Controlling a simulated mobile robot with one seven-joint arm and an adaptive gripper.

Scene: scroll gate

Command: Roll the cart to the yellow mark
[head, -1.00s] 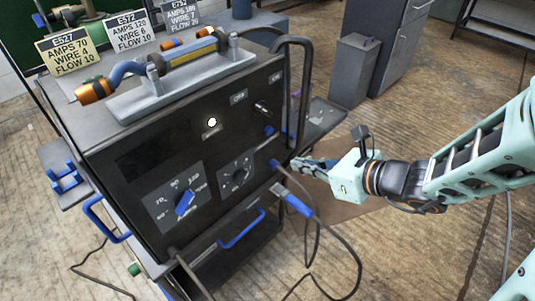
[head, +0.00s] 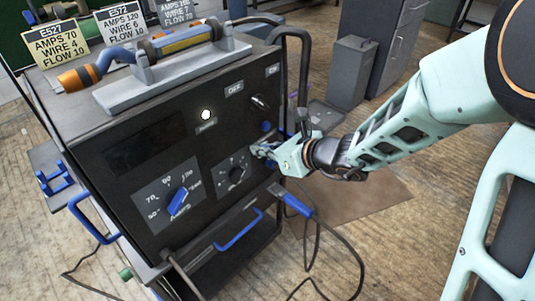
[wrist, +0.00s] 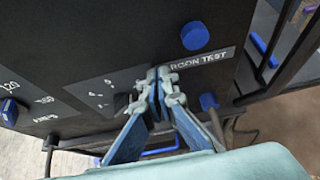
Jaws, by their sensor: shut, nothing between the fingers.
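The cart carries a dark welding machine (head: 130,165) with knobs, a lit white lamp and a torch on top. Its front panel also fills much of the wrist view (wrist: 90,40). A blue handle (head: 240,230) is on the cart's lower front, and another blue handle (head: 90,215) is at its left. My gripper (head: 258,150) is shut and empty just in front of the panel, right of the smaller dial (head: 236,174). In the wrist view its closed fingertips (wrist: 160,78) are beside the "ARGON TEST" label; contact cannot be told. No yellow mark on the floor is in view.
A blue cable plug (head: 290,200) and loose black cable (head: 345,250) hang at the cart's front right. A brown mat (head: 370,200) lies on the floor at right. Grey cabinets (head: 352,72) stand behind. Setting cards (head: 58,45) stand at the machine's back left.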

